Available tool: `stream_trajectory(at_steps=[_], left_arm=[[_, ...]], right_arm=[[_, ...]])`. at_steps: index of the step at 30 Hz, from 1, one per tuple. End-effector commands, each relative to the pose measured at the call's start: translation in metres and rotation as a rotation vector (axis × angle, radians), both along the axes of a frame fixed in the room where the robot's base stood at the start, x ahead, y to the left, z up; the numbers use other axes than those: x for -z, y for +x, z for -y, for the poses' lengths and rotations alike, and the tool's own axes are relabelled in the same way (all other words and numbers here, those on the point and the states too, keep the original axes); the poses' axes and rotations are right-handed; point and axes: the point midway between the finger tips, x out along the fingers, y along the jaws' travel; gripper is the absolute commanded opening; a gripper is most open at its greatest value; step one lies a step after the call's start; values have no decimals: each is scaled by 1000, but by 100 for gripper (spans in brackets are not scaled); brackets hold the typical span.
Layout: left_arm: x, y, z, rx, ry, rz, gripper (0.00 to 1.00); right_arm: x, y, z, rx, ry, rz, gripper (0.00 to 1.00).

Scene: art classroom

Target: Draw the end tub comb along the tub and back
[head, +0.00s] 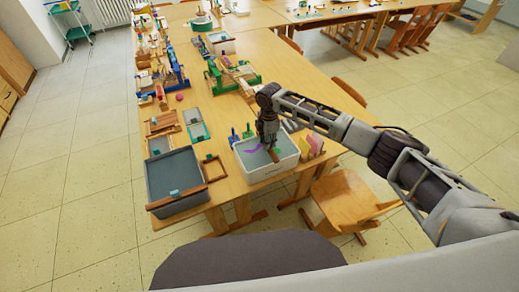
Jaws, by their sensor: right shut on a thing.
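A white tub (267,174) stands at the near end of the long wooden table, with grey-green contents and a purple patch (253,148) inside. My right gripper (270,145) reaches down into the tub from above and is shut on a small brown piece, which looks like the comb (274,156). The gripper hides part of the comb, and I cannot tell whether its lower edge touches the contents. My left gripper is not in view.
A dark grey tray (173,161) with a wooden bar along its near edge is left of the tub. Colored pieces (313,144) stand at the tub's right. Behind are green and blue stands (235,134) and a frame (195,124). A chair (345,200) is close by on the right.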

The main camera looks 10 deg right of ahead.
Motion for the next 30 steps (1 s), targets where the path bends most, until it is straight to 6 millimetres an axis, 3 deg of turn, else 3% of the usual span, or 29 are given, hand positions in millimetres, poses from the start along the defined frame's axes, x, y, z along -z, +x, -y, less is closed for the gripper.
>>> stream_trajectory(at_steps=[18, 30], left_arm=[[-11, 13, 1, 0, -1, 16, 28], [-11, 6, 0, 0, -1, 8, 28]], right_arm=[[0, 34, 93, 2, -1, -2, 0], [-1, 37, 103, 1, -4, 0, 0]])
